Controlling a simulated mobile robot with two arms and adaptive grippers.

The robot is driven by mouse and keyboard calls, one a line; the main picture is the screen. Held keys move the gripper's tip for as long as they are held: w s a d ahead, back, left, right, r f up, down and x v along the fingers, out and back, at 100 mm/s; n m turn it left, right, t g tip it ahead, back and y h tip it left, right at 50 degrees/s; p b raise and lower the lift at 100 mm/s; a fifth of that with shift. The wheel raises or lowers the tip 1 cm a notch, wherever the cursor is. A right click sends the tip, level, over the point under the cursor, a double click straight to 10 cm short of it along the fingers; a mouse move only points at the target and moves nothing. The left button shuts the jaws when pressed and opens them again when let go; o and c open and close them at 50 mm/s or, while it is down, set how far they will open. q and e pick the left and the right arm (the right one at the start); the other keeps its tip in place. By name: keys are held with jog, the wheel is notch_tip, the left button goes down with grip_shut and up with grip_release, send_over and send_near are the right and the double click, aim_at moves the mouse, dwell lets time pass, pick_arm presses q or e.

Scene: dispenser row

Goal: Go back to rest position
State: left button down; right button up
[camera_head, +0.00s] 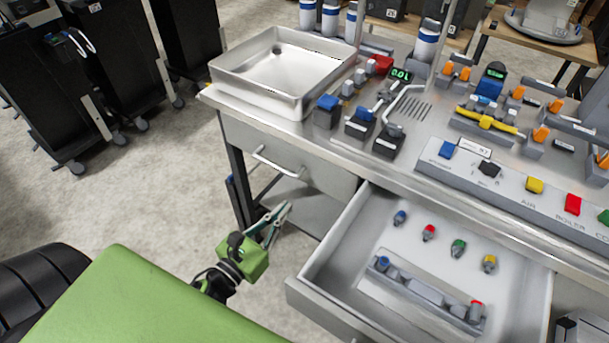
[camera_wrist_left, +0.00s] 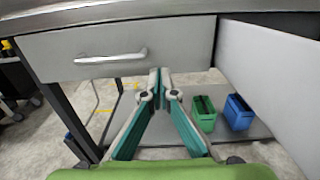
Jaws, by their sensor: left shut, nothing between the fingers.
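My right gripper is not in view.
The open drawer juts out at right, holding several small coloured parts and a grey rail (camera_head: 425,292). A metal sink (camera_head: 235,78) and dispenser controls (camera_head: 536,185) are on the bench. A green bin (camera_wrist_left: 204,112) and a blue bin (camera_wrist_left: 238,112) stand on the lower shelf.

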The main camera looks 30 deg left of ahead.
pick_arm(q)
jog(key=s+d+f+n+g+y, duration=0.1)
jog(key=s+f+n+g, duration=0.3)
jog(key=f+n, duration=0.8)
jog(key=s+d+f+n+g+y, duration=0.1)
jog(key=s+f+n+g, duration=0.4)
jog(key=f, duration=1.3)
jog(key=s+f+n+g, duration=0.4)
jog(key=s+f+n, duration=0.5)
jog(key=s, duration=0.4)
jog(key=s+f+n+g, duration=0.3)
jog(key=s+f+n, duration=0.6)
jog(key=s, duration=0.5)
jog(key=shift+f+g+y, duration=0.3)
jog(key=shift+f+g, duration=0.1)
jog(key=shift+f, duration=0.1)
